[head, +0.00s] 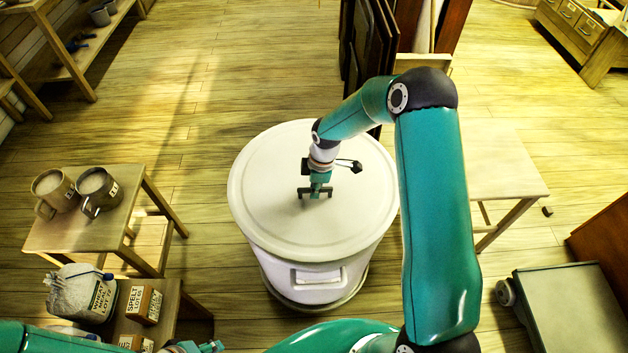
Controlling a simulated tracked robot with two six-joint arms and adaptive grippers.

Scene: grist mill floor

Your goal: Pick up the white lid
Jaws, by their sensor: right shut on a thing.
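The white lid (270,200) is a wide round disc with a raised rim, in the middle of the head view. It covers the top of a white round bin (318,290) with a recessed grip on its front. I cannot tell whether there is a gap between lid and bin. My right gripper (315,193) points down at the lid's middle and is shut on it; the exact place of hold is small and partly hidden. My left gripper (212,346) shows only in part at the bottom edge, away from the lid, and its jaws are unclear.
Left of the bin, a wooden stand (125,215) holds two mugs (98,190). A sack (80,292) and small labelled boxes (143,303) are below it. A pale table (505,165) stands to the right, with dark panels (370,45) behind.

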